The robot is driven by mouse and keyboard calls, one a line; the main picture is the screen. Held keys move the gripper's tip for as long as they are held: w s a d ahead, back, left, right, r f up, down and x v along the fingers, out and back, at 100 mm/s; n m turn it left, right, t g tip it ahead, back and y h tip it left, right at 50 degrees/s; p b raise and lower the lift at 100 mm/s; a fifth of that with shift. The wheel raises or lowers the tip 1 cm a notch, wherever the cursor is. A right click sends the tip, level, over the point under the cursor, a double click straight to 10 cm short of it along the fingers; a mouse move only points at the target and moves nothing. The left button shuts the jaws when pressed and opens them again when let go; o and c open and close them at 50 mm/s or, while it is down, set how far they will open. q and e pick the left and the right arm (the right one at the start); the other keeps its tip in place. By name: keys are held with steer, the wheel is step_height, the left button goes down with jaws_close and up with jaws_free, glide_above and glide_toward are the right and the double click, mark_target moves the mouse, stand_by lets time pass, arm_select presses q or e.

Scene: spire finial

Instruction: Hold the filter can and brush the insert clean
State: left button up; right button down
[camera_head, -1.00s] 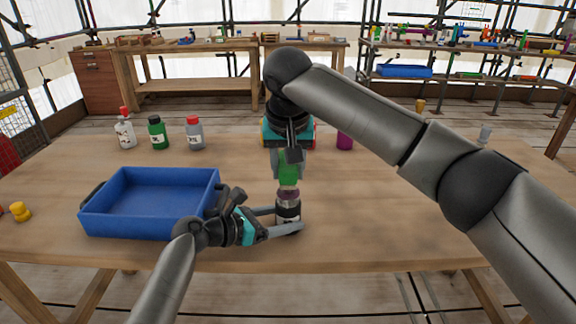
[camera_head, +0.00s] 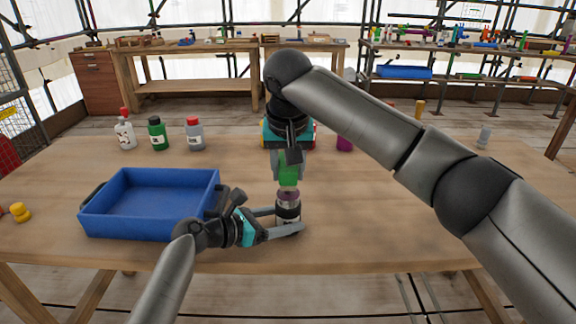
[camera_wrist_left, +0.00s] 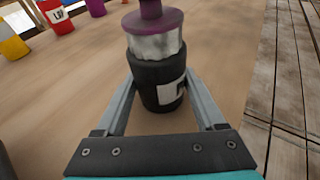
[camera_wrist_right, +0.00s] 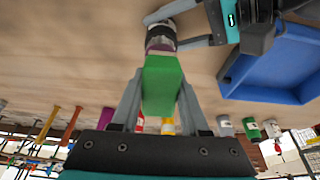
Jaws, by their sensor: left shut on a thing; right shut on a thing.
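The filter can (camera_head: 287,217) stands upright near the table's front, dark with a white label. My left gripper (camera_head: 286,224) is shut around it from the left. In the left wrist view the can (camera_wrist_left: 158,88) sits between both fingers, with a pale grey insert (camera_wrist_left: 157,46) showing above its dark body. A brush with a green handle (camera_head: 289,174) and a purple head (camera_head: 288,194) is upright over the can. My right gripper (camera_head: 289,163) is shut on the green handle, pointing down. The purple head (camera_wrist_left: 155,20) meets the insert's top; exact contact is hard to tell.
A blue tray (camera_head: 95,220) stands left of my left gripper. Several bottles, one green (camera_head: 157,134), stand behind it. A purple object (camera_head: 344,142) and a colourful object behind my right gripper stand farther back. The table's right side is mostly clear.

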steer(key=shift+w, duration=1.05)
steer(key=shift+s, duration=0.1)
steer(key=shift+s, duration=0.45)
steer(key=shift+r, duration=0.1)
steer(key=d+r, duration=0.5)
steer(key=r, duration=0.2)
